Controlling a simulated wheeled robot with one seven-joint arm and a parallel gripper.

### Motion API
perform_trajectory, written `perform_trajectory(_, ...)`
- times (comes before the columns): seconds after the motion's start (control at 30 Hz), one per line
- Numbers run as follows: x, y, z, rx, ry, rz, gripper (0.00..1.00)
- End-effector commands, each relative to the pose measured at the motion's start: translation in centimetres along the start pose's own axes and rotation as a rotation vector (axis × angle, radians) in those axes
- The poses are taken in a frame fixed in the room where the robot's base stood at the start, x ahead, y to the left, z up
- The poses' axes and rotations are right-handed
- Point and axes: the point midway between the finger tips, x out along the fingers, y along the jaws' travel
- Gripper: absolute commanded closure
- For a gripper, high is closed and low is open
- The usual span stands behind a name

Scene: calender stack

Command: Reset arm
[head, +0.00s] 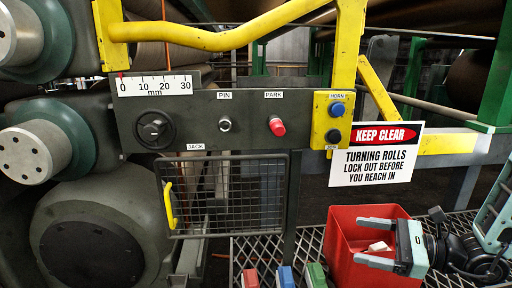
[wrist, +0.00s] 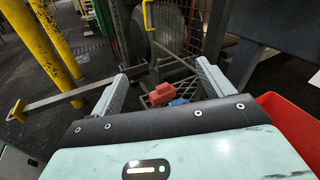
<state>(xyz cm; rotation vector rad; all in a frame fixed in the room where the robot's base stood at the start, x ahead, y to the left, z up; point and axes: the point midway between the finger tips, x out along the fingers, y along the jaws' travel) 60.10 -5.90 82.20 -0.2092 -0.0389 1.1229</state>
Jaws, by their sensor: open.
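My gripper (head: 358,240) is at the lower right of the head view, above or in front of the red bin (head: 340,255). Its two fingers point left and stand wide apart with nothing between them. In the wrist view my gripper (wrist: 161,76) is also open. A red block (wrist: 162,93) and a blue block (wrist: 179,102) show beyond and below its fingers, apart from them. My arm bends away at the right edge of the head view.
A red block (head: 250,279), a blue block (head: 285,277) and a green block (head: 316,275) stand on the mesh shelf (head: 300,245). A white piece (head: 379,246) shows at the bin. The panel has a red PARK knob (head: 277,127), a blue HORN button (head: 337,109) and a closed mesh guard (head: 225,195).

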Motion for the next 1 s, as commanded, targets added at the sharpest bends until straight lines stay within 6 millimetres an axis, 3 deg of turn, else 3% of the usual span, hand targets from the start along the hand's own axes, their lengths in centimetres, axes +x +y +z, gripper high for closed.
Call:
perform_trajectory(0.03, 2.0, 2.9, 1.7, -0.065, 0.010, 0.156, 0.20)
perform_trajectory(0.17, 4.5, 11.6, 4.7, -0.279, 0.062, 0.601, 0.20)
perform_trajectory(0.2, 4.5, 14.3, 5.3, -0.367, 0.083, 0.744, 0.20)
perform_trajectory(0.3, 3.4, 19.5, 6.0, -0.618, 0.138, 1.074, 0.20)
perform_trajectory(0.4, 1.9, 22.3, 6.0, -0.894, 0.184, 1.338, 0.20)
perform_trajectory(0.6, 0.6, 23.5, 6.4, -1.376, 0.226, 1.636, 0.20)
perform_trajectory(0.87, 1.5, 23.2, 8.5, -1.924, 0.213, 1.796, 0.20)
perform_trajectory(1.0, 1.3, 22.5, 11.3, -1.945, 0.215, 1.800, 0.20)
